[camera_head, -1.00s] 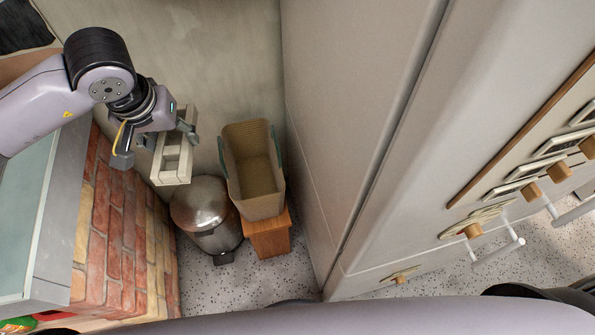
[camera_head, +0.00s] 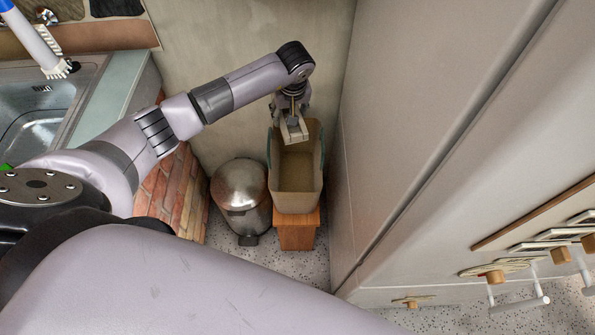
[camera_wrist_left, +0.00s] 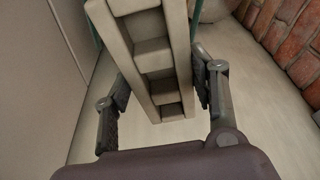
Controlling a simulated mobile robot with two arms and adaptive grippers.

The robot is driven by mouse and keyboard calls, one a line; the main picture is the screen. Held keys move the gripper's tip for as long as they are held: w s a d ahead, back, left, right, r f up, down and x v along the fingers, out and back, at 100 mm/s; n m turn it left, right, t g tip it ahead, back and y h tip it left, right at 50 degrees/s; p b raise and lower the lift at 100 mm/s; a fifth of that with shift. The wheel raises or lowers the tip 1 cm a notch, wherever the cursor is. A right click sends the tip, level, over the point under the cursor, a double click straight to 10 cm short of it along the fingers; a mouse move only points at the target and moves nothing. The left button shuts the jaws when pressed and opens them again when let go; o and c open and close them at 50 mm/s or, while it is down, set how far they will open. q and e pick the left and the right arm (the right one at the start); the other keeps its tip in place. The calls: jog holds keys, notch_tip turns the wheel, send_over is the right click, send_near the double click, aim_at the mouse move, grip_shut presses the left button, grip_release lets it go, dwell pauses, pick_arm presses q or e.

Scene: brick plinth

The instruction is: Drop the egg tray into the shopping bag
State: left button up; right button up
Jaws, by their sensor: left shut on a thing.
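The egg tray (camera_head: 294,131) is a pale, narrow carton with square cells. My left gripper (camera_head: 292,118) is shut on it and holds it over the far part of the shopping bag's opening. In the left wrist view the tray (camera_wrist_left: 158,60) stands between the two dark fingers of my left gripper (camera_wrist_left: 160,95). The shopping bag (camera_head: 295,201) is tan, open at the top, and stands on a small wooden stool. The arm and tray hide part of its far rim. My right gripper is not in view.
The wooden stool (camera_head: 297,238) stands beside a metal pedal bin (camera_head: 240,190). A tall pale cabinet (camera_head: 400,150) rises close to the bag's right. A brick plinth (camera_head: 185,190) and a sink (camera_head: 45,110) are on the left. Speckled floor shows in front.

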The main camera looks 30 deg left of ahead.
pick_arm(q)
notch_tip(320, 180, down, 4)
jog(key=shift+r+b, duration=0.2)
jog(key=shift+b, duration=0.75)
jog(key=shift+f+b, duration=0.4)
jog(key=shift+f, duration=0.3)
jog(key=o, duration=1.3)
jog(key=v, duration=1.2)
